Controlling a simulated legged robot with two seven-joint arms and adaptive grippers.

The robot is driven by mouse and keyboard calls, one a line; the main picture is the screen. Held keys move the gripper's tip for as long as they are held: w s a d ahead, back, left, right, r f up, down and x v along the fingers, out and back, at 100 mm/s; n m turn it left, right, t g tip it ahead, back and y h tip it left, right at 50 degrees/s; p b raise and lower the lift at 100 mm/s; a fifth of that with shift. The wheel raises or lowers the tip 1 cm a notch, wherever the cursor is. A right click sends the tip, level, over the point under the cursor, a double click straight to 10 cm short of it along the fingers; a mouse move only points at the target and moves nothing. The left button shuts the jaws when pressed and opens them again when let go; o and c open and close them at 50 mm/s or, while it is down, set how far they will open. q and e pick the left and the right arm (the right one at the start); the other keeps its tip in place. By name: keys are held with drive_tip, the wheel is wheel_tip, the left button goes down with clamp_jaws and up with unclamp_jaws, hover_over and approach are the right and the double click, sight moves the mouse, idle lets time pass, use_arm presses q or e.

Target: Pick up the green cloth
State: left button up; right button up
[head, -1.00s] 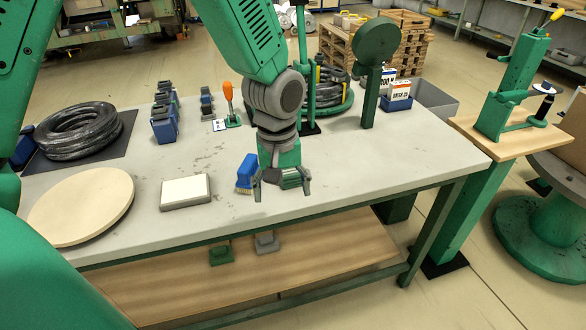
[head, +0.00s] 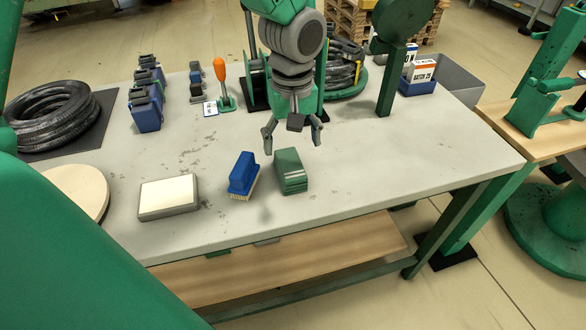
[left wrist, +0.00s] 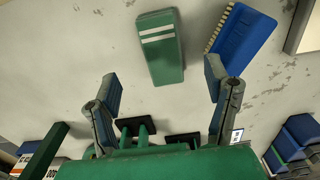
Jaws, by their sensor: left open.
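The green cloth (head: 290,171) looks like a small folded block with pale stripes and lies on the grey workbench, right of a blue brush. In the left wrist view the cloth (left wrist: 162,47) lies ahead of the fingers, roughly centred between them. My left gripper (head: 292,138) is open and empty, behind the cloth and apart from it in the head view. Its two spread fingers also show in the left wrist view (left wrist: 162,78). My right gripper is not in view.
The blue brush (head: 243,175) lies close beside the cloth. A pale flat pad (head: 168,195) lies farther left. A black hose coil (head: 50,115), blue blocks (head: 146,110), an orange-handled tool (head: 222,80) and a green post (head: 388,90) stand around. The bench right of the cloth is clear.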

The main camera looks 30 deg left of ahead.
sight(289, 163)
use_arm(q)
drive_tip(key=f, duration=0.3)
drive_tip(key=shift+w+a, duration=0.15)
drive_tip(key=shift+a, duration=0.15)
drive_tip(key=shift+a+f, duration=0.35)
drive_tip(key=shift+f, duration=0.3)
drive_tip(key=f+b, duration=0.1)
drive_tip(key=f, duration=0.3)
drive_tip(key=shift+w+d+f+b, duration=0.1)
drive_tip(key=shift+d+f+b, duration=0.1)
drive_tip(key=shift+b, duration=0.15)
drive_tip(key=shift+d+f, duration=0.1)
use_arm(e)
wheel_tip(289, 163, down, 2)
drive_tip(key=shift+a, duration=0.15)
use_arm(q)
drive_tip(key=shift+a, duration=0.2)
drive_tip(key=c, duration=1.2)
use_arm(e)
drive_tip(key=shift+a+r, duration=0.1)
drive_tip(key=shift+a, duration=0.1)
